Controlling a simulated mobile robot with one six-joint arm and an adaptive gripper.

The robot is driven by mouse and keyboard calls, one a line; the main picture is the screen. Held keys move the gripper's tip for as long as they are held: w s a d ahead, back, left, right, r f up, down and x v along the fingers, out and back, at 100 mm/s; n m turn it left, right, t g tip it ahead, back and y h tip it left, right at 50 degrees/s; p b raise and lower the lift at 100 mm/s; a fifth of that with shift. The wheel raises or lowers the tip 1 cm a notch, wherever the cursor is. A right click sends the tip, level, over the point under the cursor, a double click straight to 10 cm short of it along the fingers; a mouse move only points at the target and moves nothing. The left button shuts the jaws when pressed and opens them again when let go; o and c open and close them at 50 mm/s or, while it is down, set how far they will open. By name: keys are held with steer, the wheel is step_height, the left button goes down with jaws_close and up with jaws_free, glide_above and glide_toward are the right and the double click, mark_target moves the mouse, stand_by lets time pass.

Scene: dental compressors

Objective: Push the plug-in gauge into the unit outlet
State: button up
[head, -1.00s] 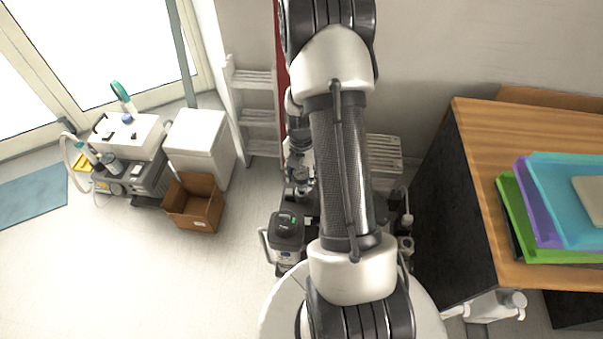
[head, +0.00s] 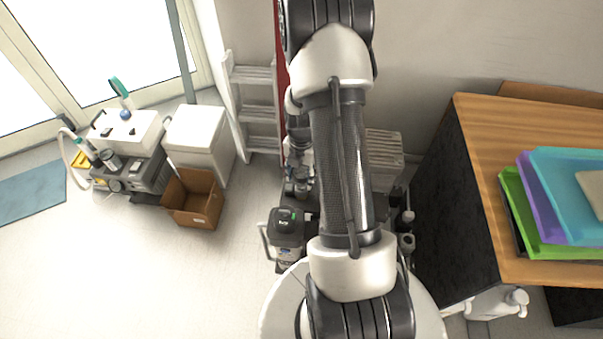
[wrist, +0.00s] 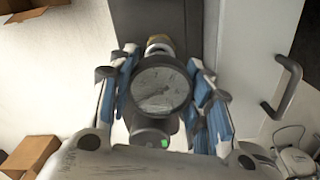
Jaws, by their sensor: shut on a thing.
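The plug-in gauge (wrist: 160,90) has a dark round body and a grey dial, seen face-on in the wrist view. My gripper (wrist: 162,64) is shut on it, with a blue-padded finger on each side. A brass-coloured fitting (wrist: 159,42) shows just beyond the gauge's top edge; I cannot tell whether it belongs to the gauge or to the outlet, or whether the two are joined. In the head view a compressor unit (head: 287,232) with a small green light stands left of my arm. My arm hides the gripper and the gauge there.
A wooden-topped cabinet (head: 480,190) with coloured trays (head: 570,195) stands right. A cardboard box (head: 194,198), a white cabinet (head: 197,139) and a step ladder (head: 250,105) are left. Floor is clear at lower left. A handle (wrist: 290,85) shows right in the wrist view.

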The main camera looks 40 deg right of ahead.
steer(key=shift+f+b, duration=0.6)
steer(key=shift+f, duration=0.35)
steer(key=o, duration=1.2)
steer(key=shift+r, duration=0.1)
step_height(320, 180, up, 12)
steer(key=shift+f, duration=0.1)
